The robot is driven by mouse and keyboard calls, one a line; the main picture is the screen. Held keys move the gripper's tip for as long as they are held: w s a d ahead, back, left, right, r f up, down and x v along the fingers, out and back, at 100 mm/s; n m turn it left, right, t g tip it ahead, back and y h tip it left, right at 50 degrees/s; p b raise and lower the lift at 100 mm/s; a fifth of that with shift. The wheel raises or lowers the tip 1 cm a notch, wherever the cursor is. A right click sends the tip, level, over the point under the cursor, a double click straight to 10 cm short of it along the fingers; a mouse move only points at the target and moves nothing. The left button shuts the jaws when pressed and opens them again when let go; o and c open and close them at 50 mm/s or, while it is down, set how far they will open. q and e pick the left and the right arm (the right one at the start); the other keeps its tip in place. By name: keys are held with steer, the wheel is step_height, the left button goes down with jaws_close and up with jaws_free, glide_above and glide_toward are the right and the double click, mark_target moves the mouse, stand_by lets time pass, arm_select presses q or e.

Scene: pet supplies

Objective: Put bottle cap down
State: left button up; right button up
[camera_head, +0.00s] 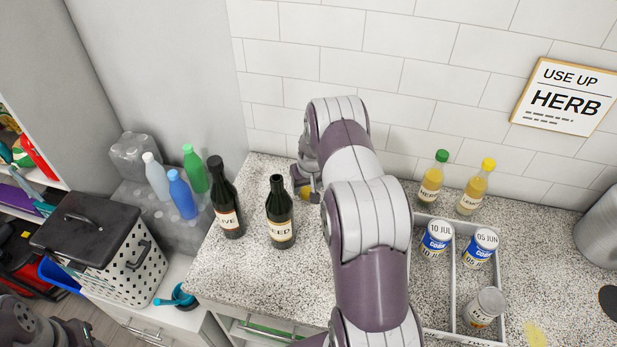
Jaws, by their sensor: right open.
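My right arm reaches away over the speckled counter (240,290), and my right gripper (303,186) is near the wall, partly hidden by the arm. It is open. A small yellow thing (305,194), which looks like the bottle cap, shows at its fingers; I cannot tell whether it touches the counter. Left of the arm stand a dark bottle (280,212) labelled "...EED", its neck apparently uncapped, and a taller dark bottle (224,200) labelled "...IVE". Two oil bottles, one green-capped (432,178) and one yellow-capped (474,188), stand upright by the wall. My left gripper is out of view.
A divided tray (453,290) right of the arm holds two blue-and-white cans (436,240) and a jar (484,307). Several plastic bottles (182,195) and a lidded basket (115,250) stand at the left. Counter left of the dark bottles' front is clear.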

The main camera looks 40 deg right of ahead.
steer(key=d+b+v, duration=0.1)
steer(key=v, duration=0.9)
steer(key=shift+s+a+r+b, duration=0.2)
steer(key=shift+a+b, duration=0.15)
steer(key=shift+a, duration=0.15)
